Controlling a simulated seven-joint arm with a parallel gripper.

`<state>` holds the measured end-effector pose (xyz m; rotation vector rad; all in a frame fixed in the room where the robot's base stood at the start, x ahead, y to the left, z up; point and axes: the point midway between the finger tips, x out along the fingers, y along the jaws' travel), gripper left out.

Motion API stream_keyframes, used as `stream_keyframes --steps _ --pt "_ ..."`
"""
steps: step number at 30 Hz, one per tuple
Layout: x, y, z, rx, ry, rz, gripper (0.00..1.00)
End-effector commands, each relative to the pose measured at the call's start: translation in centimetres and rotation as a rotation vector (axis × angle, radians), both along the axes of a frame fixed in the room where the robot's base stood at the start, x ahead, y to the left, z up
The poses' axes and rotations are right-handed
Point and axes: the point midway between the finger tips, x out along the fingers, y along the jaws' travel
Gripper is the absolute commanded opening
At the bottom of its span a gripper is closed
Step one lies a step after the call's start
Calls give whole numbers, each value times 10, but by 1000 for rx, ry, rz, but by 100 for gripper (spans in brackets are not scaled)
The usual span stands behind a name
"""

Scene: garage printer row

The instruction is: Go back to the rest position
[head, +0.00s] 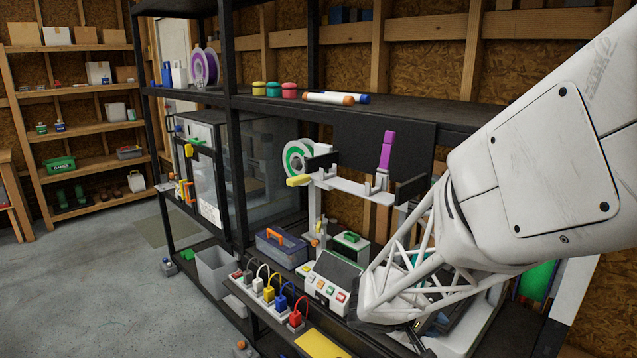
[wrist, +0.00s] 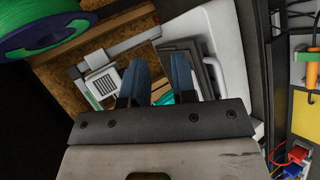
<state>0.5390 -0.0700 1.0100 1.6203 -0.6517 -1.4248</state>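My gripper (wrist: 160,70) shows in the wrist view with its two dark blue fingers apart. No object is seen held between them; a teal patch and a dark panel show behind. In the head view my white arm comes in from the right and reaches down over the right end of the shelf row. The gripper's end there is mostly hidden behind my own arm at the lower edge.
A printer with a green spool (head: 298,158) and grey control box (head: 330,282) stand left of my arm. Colored plugs (head: 283,302) line the front edge. A black shelf (head: 400,110) runs above. An enclosed printer (head: 202,170) stands farther left. Open floor (head: 90,290) lies left.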

Motion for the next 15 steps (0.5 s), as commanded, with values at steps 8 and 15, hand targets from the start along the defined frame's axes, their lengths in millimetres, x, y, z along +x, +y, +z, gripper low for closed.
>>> stream_keyframes --steps 8,15 --pt "-73 -5 44 249 35 -146 25" --pt "-129 8 72 495 34 -207 25"
